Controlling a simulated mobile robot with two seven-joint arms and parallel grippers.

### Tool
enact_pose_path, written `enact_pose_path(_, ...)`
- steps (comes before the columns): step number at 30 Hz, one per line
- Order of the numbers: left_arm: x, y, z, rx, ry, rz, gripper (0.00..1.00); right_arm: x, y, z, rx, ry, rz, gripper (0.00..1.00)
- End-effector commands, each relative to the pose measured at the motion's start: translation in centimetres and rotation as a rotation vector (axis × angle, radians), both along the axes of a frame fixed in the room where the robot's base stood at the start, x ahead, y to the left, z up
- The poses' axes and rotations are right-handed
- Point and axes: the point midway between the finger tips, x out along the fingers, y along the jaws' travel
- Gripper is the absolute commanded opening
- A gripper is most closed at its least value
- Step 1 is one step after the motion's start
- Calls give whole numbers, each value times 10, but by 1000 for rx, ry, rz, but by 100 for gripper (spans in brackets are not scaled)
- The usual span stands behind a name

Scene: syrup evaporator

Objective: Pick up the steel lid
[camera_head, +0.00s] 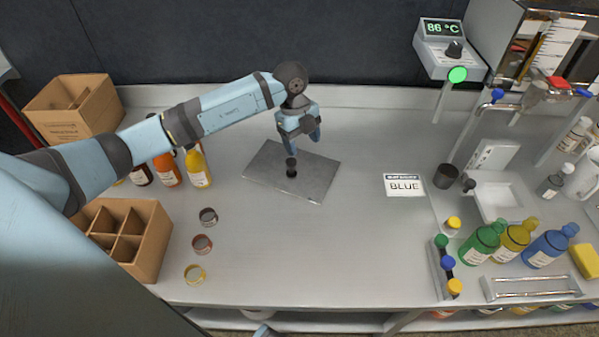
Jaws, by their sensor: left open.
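The steel lid (318,180) is a flat, grey, rectangular plate lying on the steel worktop, left of the middle of the view. A black knob (291,170) stands up from it. My left gripper (304,145) is open and empty, pointing down over the far part of the lid. It looks close to the knob, with one fingertip just behind it in the picture; a gap seems to remain between them.
Right are a BLUE sign (404,186), a dark cup (445,176), coloured bottles (484,241) and a temperature display (443,29). The worktop (320,250) in front of the lid is clear.

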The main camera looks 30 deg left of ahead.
Motion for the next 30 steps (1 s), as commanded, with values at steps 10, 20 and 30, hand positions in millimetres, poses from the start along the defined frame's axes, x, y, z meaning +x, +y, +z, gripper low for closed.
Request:
enact_pose_path(10, 13, 47, -15, 206, 4, 136, 65, 1, 1, -7, 2, -9, 1, 61)
enact_pose_path(20, 14, 46, -69, 201, 1, 133, 65, 2, 1, -10, 0, -14, 4, 61)
enact_pose_path(30, 12, 48, -97, 202, 2, 134, 65, 2, 2, -11, 5, -21, 5, 61)
